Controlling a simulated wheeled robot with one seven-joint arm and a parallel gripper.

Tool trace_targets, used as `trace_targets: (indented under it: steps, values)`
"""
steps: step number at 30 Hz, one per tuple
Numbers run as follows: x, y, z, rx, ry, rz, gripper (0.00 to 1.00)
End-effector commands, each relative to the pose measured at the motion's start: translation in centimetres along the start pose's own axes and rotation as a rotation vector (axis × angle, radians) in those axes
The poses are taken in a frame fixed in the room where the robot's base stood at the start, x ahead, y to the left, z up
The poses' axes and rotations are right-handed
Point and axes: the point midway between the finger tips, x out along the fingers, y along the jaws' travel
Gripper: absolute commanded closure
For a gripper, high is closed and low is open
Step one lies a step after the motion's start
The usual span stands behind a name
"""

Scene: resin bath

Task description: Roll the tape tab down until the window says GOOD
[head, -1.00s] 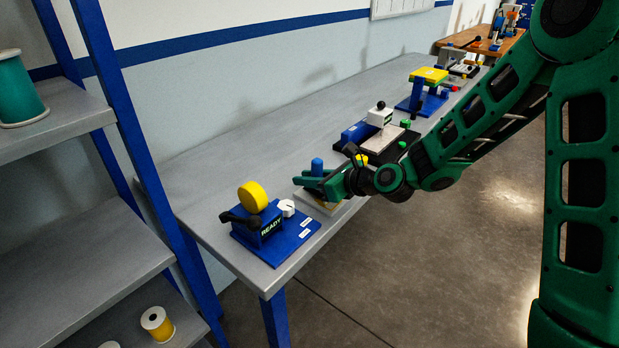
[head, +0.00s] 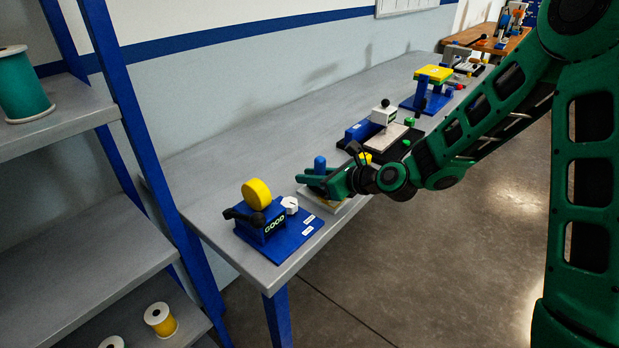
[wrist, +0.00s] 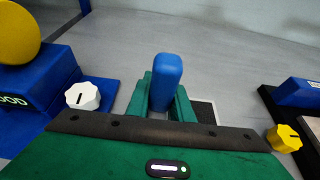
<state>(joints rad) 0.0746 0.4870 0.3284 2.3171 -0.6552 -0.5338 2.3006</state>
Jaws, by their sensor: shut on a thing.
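The blue device (head: 262,225) at the bench's near left end has a yellow disc (head: 257,191) on top and a small window (head: 275,223) that reads GOOD. Part of that word also shows at the left edge of the wrist view. My gripper (wrist: 165,98) is shut on an upright blue handle (wrist: 166,75). In the head view the blue handle's top (head: 320,162) shows above my green fingers, over a pale low base (head: 318,208). The handle's lower part and any tape tab under it are hidden by my gripper.
A white knob (head: 290,204) stands beside the blue device. Right of my gripper are a yellow knob (wrist: 284,137) and a dark fixture with a pale plate (head: 385,139). Shelves with spools (head: 160,318) stand at left. The bench's back strip (head: 260,133) is clear.

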Motion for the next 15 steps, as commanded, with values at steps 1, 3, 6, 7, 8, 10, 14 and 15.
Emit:
trace_targets:
  steps: [1,3,6,7,8,10,14,15]
  values:
    - [0.0,-0.2,0.0,0.000,0.000,-0.001,1.00]
    - [0.0,-0.3,0.0,0.000,0.000,0.000,1.00]
    - [0.0,-0.6,0.0,0.000,0.000,-0.001,1.00]
    - [0.0,-0.7,0.0,0.000,0.000,-0.001,1.00]
    - [0.0,-0.8,0.0,0.000,0.000,-0.001,1.00]
    - [0.0,-1.0,0.0,0.000,0.000,-0.001,1.00]
    - [0.0,-1.4,0.0,-0.001,0.000,-0.002,1.00]
    - [0.0,-1.5,0.0,-0.001,0.000,-0.002,1.00]
